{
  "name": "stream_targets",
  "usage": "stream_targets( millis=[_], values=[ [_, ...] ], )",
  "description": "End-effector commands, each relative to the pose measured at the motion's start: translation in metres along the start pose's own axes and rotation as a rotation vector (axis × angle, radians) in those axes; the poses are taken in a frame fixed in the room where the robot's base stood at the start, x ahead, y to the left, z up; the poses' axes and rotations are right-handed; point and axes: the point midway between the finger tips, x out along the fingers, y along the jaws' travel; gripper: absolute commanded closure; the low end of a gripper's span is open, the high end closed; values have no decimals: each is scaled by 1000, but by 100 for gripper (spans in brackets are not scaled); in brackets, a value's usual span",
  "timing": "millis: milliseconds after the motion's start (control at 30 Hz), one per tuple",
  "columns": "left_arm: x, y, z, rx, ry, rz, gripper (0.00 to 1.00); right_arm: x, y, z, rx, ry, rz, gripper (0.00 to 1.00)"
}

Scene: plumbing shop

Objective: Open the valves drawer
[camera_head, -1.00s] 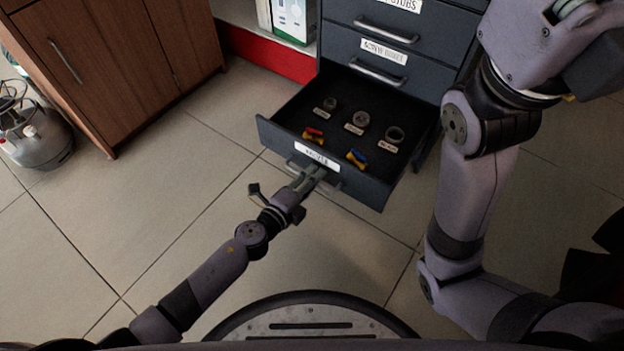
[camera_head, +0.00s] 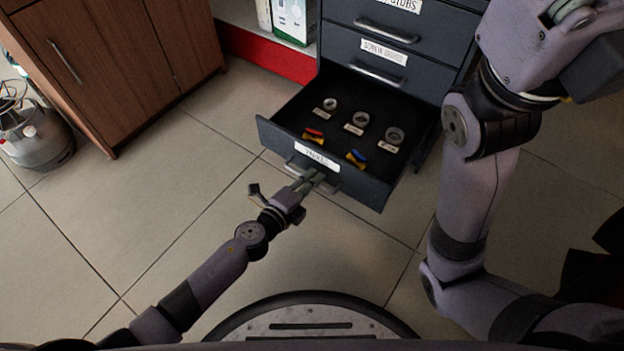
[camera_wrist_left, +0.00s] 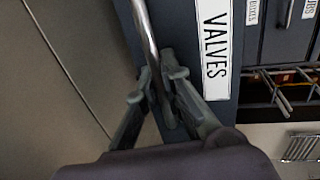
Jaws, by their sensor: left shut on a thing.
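The valves drawer (camera_head: 384,193) is the lowest drawer in view of a dark grey cabinet, and it stands pulled well out. My left gripper (camera_head: 313,181) is at the drawer's front, shut on the metal handle (camera_head: 291,166). In the left wrist view the fingers (camera_wrist_left: 160,95) close around the handle bar (camera_wrist_left: 146,35), beside the "VALVES" label (camera_wrist_left: 214,45). My right arm shows at the right, but its gripper is out of view.
Closed drawers with handles (camera_head: 378,76) are above the open one. A wooden cabinet (camera_head: 110,70) stands at the left, with a grey metal tank (camera_head: 38,138) beside it. The tiled floor (camera_head: 150,220) in front of the drawer is clear.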

Motion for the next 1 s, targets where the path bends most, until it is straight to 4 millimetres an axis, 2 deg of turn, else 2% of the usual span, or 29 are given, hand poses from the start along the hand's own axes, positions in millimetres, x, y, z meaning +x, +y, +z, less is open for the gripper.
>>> stream_targets(
  millis=[167,300,433,733,767,1000],
  values=[
    [4,0,0,0,0,0,100,0,0,0,1,1,4,100],
    [26,-5,0,-1,-1,0,100,0,1,-1,3,2,11,100],
    [39,-7,0,-1,-1,1,100,0,1,0,3,2,13,100],
    [40,-7,0,0,-1,2,100,1,1,-1,3,4,10,100],
    [40,-7,0,0,-1,2,90,1,1,-1,3,4,10,100],
    [40,-8,0,0,0,1,74,1,0,-1,1,3,3,100]
  ],
)
